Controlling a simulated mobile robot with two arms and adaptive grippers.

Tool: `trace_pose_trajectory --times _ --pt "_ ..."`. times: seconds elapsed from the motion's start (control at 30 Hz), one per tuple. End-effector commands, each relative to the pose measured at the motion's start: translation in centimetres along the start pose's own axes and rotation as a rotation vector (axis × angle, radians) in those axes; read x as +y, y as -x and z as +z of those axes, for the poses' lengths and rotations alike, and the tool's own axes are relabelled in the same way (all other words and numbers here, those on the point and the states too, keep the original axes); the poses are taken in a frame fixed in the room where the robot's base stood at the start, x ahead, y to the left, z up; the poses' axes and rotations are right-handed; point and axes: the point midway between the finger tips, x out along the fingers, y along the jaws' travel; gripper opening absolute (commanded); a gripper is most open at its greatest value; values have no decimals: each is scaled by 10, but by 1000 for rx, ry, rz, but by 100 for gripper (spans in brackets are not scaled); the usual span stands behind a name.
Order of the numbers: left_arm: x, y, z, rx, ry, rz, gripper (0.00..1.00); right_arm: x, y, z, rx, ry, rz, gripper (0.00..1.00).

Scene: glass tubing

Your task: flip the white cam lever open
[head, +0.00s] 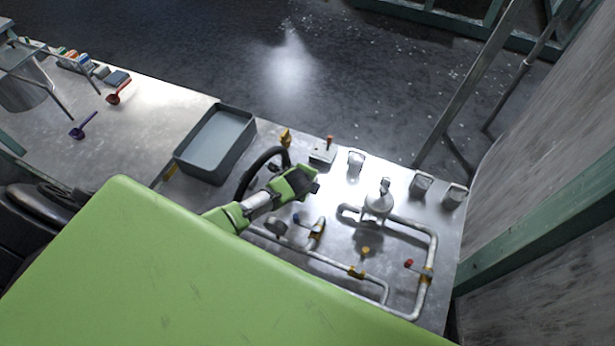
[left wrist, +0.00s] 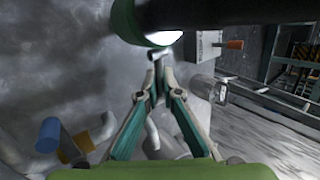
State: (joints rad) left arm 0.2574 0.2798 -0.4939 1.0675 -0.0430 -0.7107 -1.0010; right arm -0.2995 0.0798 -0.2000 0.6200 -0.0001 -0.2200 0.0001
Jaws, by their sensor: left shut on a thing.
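My left gripper (head: 312,184) reaches over the steel bench from the left in the head view, above the pipework. In the left wrist view its two fingers (left wrist: 155,68) come together at their tips. They are shut on a small pale part (left wrist: 153,54) at the tips, mostly hidden by the fingers and a dark green-and-black arm link above. I cannot tell for sure whether this part is the white cam lever; no white lever stands out clearly elsewhere. My right gripper is not in view.
Bent metal pipes (head: 433,245) with a blue (head: 297,218), a yellow (head: 365,250) and a red knob (head: 409,263) lie close by. A grey tray (head: 247,135) stands to the left. A box with an orange-tipped toggle (head: 323,153) and a clear jar (head: 356,160) stand behind.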

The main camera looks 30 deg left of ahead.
Motion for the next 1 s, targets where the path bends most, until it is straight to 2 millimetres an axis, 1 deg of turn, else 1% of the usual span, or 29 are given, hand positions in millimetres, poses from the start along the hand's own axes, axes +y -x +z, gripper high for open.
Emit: trace_pose_trajectory --times 0.03,0.2,0.73,0.77,0.8,0.87,0.9,0.93,1.0 --pt "-2 3 -5 27 13 -1 0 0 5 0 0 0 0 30" --pt "-2 4 -7 70 42 -1 0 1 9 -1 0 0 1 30" --pt "-2 4 -10 95 57 -2 0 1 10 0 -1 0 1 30" --pt "-2 4 -10 95 57 -2 8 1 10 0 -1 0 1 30" --pt "-2 4 -10 95 56 -2 19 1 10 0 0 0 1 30" --pt "-3 4 -10 95 56 -3 34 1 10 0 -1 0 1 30" --pt "-3 4 -10 96 56 -4 45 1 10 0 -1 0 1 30" --pt "-4 4 -10 96 56 -5 49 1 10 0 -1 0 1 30" --pt "-5 5 -10 96 55 -7 49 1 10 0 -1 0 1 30"
